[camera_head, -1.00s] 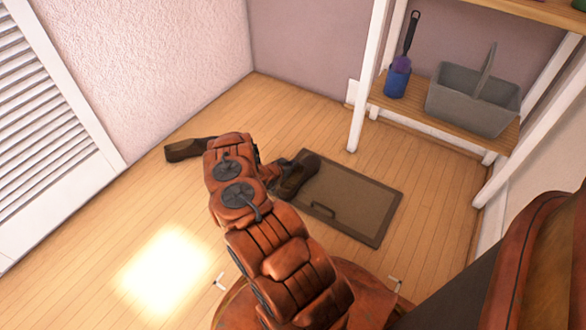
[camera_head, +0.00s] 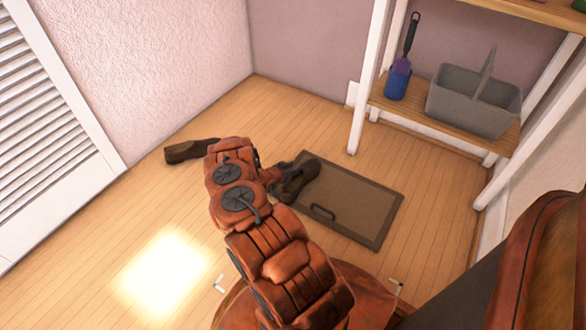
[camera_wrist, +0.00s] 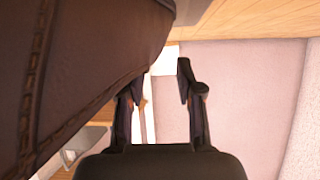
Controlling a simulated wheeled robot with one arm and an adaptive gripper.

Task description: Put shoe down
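One dark brown shoe (camera_head: 297,182) is at the upper left part of a brown floor panel with a handle (camera_head: 352,205), right beside my gripper (camera_head: 275,177). I cannot tell whether it rests fully flat. A second brown shoe (camera_head: 186,151) lies on the wood floor to the left, partly behind my arm. In the wrist view, a large brown leather shoe (camera_wrist: 85,60) with stitching fills the upper left, very close and overlapping the left finger. My gripper's fingers (camera_wrist: 160,85) stand apart there, with pale wall showing in the gap. In the head view, my arm mostly hides the gripper.
A white-framed shelf at the right holds a grey basket (camera_head: 470,105) and a blue holder with a brush (camera_head: 398,82). A white louvred door (camera_head: 45,120) stands at the left.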

